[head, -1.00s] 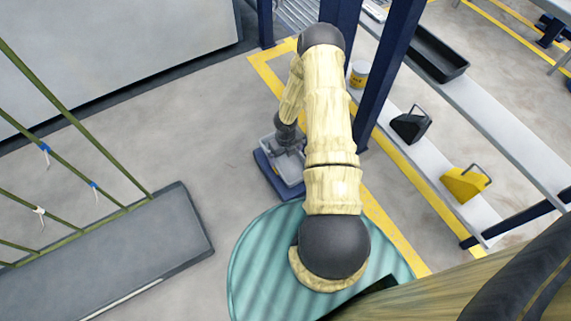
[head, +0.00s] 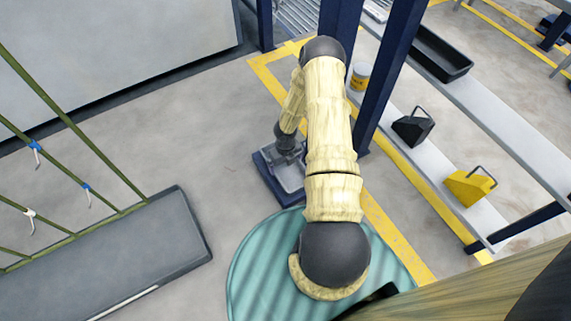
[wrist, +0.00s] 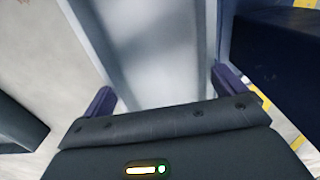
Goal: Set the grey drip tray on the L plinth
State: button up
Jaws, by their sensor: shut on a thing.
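The grey drip tray (head: 289,178) is at the end of my arm, over a low dark blue plinth (head: 268,180) on the floor. Blue shows along the tray's left side and front. I cannot tell whether the tray touches the plinth, and no letter on it is readable. My gripper (head: 287,153) is at the tray's far part, shut on it; my arm hides the tray's right side. In the wrist view the tray (wrist: 155,50) fills the middle as a pale grey surface between the two fingers of my gripper (wrist: 165,95).
A blue rack post (head: 385,75) stands right of my arm. Its shelves hold a black tray (head: 438,55), a black scoop (head: 411,126), a yellow scoop (head: 468,186) and a yellow tin (head: 359,76). A grey slab with green rods (head: 130,255) lies left. The floor between is clear.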

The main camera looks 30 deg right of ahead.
aim_at(285, 168)
jog(key=shift+f, duration=0.1)
jog(key=o, duration=0.8)
notch_tip(285, 168, up, 12)
jog(key=p, duration=0.7)
jog(key=shift+p, duration=0.3)
jog(key=shift+r, duration=0.2)
